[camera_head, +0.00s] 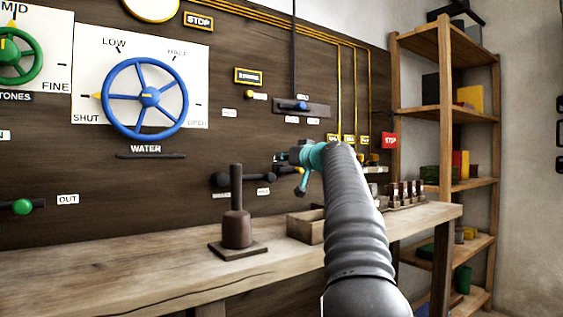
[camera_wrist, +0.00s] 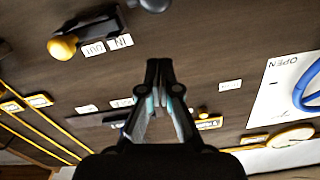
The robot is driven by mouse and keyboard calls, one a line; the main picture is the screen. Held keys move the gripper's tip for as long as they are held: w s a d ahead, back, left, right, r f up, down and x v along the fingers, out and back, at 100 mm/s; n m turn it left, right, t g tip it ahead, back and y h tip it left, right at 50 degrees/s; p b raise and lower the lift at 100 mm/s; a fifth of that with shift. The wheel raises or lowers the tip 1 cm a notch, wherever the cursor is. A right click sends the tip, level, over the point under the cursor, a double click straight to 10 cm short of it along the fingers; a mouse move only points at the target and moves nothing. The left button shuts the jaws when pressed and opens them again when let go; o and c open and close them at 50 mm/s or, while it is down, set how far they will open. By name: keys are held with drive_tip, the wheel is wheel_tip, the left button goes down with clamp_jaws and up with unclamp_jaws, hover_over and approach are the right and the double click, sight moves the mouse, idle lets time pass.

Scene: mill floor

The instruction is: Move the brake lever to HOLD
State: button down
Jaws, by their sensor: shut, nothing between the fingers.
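No label I can read says brake or HOLD. A dark lever with a round knob (camera_head: 222,180) lies across the wooden panel, with two small unreadable labels below it. A grey knob (camera_wrist: 155,3) shows at the top edge of the wrist view. A slotted plate with a blue knob (camera_head: 302,106) is higher on the panel; I cannot tell which is the brake lever. My gripper (camera_head: 279,158) is in front of the panel, right of the dark lever and below the blue knob. In the wrist view its fingers (camera_wrist: 160,66) meet at the tips, empty.
A blue WATER wheel (camera_head: 150,97) is at left. A bench (camera_head: 120,260) below carries a wooden post on a base (camera_head: 237,229) and an open box (camera_head: 303,228). Shelves (camera_head: 445,110) stand at right. A yellow knob (camera_wrist: 61,47) has IN and OUT labels.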

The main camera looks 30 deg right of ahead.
drive_tip(key=s+b, duration=0.2)
drive_tip(key=s, duration=0.7)
drive_tip(key=shift+d, duration=0.3)
drive_tip(key=shift+s, duration=0.15)
